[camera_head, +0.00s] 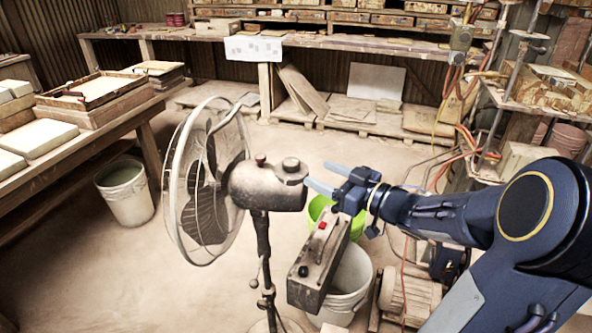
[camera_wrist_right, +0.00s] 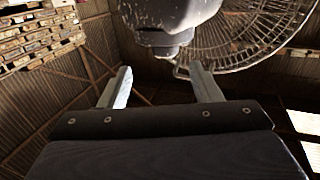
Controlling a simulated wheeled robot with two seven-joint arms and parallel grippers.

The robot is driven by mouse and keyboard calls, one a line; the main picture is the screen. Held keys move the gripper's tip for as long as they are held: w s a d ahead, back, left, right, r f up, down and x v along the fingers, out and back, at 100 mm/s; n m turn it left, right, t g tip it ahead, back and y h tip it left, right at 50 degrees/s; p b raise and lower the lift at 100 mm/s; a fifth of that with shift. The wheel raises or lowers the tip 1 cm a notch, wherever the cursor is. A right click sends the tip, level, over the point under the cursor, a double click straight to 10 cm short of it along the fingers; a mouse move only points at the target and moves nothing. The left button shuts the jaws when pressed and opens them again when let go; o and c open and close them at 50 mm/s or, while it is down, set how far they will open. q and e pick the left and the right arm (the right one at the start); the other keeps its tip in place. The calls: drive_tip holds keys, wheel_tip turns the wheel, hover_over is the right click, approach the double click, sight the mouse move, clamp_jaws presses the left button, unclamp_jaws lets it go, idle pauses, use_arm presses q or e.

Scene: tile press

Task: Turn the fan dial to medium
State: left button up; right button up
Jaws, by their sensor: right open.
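The pedestal fan has a round wire cage (camera_head: 205,180) and a dusty dark motor housing (camera_head: 265,187). A wide dark knob (camera_head: 291,166) and a smaller knob (camera_head: 260,159) stand on top of the housing; any dial markings are too small to read. My right gripper (camera_head: 318,175) is open and empty, just right of the housing, its fingers pointing toward the wide knob and apart from it. In the right wrist view the housing (camera_wrist_right: 170,14) and part of the cage (camera_wrist_right: 245,45) show beyond the open fingers (camera_wrist_right: 160,80). My left gripper is not in view.
A box with a red switch (camera_head: 320,262) is below my right gripper, near a white bucket (camera_head: 350,285) and a green bucket (camera_head: 318,207). A bench with trays (camera_head: 100,88) stands at left. Cables (camera_head: 470,140) hang at right.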

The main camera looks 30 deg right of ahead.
sight(298, 167)
drive_tip(key=shift+y, duration=0.3)
drive_tip(key=x, duration=0.7)
drive_tip(key=shift+w+a+f, duration=0.1)
drive_tip(key=shift+w+a, duration=0.1)
drive_tip(key=shift+a, duration=0.15)
